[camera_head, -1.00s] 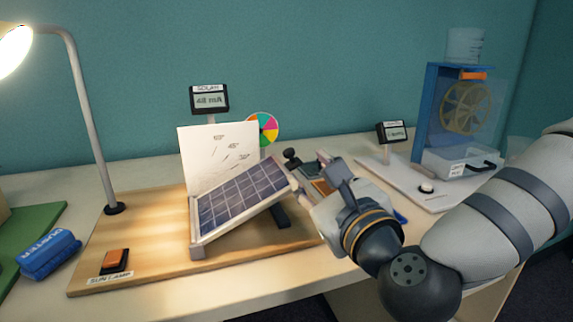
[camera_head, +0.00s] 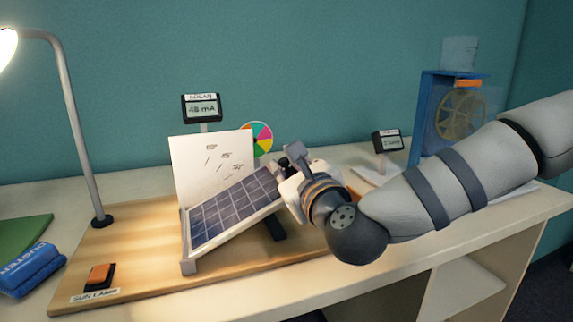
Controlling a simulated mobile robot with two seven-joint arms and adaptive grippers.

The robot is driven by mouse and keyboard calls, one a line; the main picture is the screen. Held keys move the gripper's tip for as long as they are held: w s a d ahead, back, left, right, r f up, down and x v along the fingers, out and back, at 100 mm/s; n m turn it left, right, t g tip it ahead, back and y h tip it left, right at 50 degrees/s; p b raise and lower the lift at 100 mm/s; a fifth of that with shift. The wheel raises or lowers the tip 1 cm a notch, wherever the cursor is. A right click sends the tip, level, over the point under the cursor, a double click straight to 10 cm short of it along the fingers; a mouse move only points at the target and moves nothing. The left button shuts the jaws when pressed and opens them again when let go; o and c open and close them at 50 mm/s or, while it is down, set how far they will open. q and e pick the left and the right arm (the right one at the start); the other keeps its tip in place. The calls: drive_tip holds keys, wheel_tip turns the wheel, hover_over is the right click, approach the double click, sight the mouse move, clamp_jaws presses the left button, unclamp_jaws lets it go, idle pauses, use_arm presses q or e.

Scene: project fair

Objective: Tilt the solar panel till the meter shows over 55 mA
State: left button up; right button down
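The solar panel (camera_head: 233,208) leans at a slant on the wooden board, its right edge raised and its left end low in a pale frame. The solar meter (camera_head: 202,108) behind it seems to read 48 mA; the digits are small. My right gripper (camera_head: 284,166) is at the panel's raised upper right corner, touching or very close to it. Its fingers are partly hidden, so I cannot tell whether they grip anything. My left gripper is out of view.
A sun lamp (camera_head: 70,110) stands at the left, with an orange switch (camera_head: 99,275) on the board. A white card (camera_head: 212,165) and coloured wheel (camera_head: 258,137) stand behind the panel. A blue cloth (camera_head: 31,270) lies left. A blue-framed exhibit (camera_head: 437,110) is partly behind my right arm.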

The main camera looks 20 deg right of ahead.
drive_tip(key=a+r+p, duration=0.1)
drive_tip(key=r+n, duration=0.1)
drive_tip(key=r, duration=0.1)
drive_tip(key=a+r+n+p, duration=0.1)
drive_tip(key=shift+s+a+r+p, duration=0.1)
drive_tip(key=shift+a+r+p, duration=0.15)
drive_tip(key=shift+a+p, duration=0.1)
drive_tip(key=shift+a+n, duration=0.25)
drive_tip(key=shift+n, duration=0.05)
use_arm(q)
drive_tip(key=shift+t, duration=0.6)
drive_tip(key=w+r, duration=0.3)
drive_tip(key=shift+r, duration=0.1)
use_arm(e)
drive_tip(key=shift+f, duration=0.25)
drive_tip(key=c, duration=1.5)
unclamp_jaws()
drive_tip(key=shift+d, duration=0.1)
drive_tip(key=s, duration=0.7)
drive_tip(key=shift+s+d, duration=0.15)
drive_tip(key=shift+s, duration=0.05)
